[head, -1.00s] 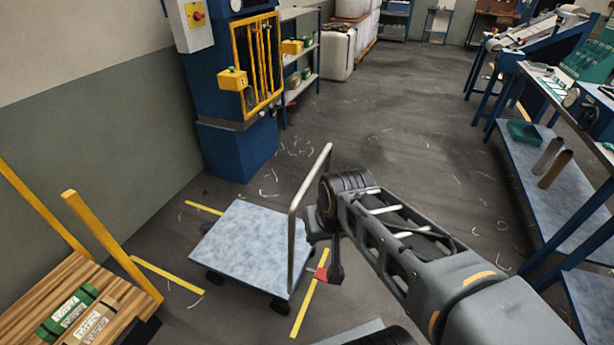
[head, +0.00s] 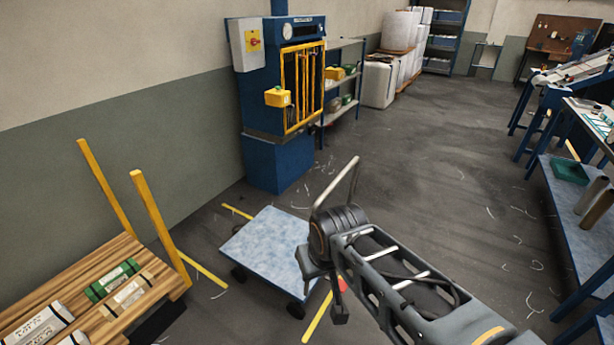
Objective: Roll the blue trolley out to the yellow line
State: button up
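The blue trolley (head: 268,246) stands on the floor in the head view, a flat mottled-blue deck on dark castors. Its silver push handle (head: 352,180) rises at the right end, its lower part hidden behind my arm. Yellow line pieces lie on the floor around it: one behind its left corner (head: 237,212), one to its left (head: 205,270) and one at front right (head: 317,319). My gripper (head: 340,313) points down just right of the deck, in front of the handle's side. Its fingers are small and dark; their gap and any contact are unclear.
A wooden-topped cart (head: 62,291) with yellow posts and labelled packs stands at left. A blue machine (head: 277,110) with a yellow guard stands behind the trolley. A blue bench (head: 560,212) stands at right. The floor (head: 440,180) between is open.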

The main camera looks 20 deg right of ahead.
aim_at(266, 248)
jog(key=u, duration=0.1)
jog(key=i, duration=1.05)
jog(key=z, duration=0.9)
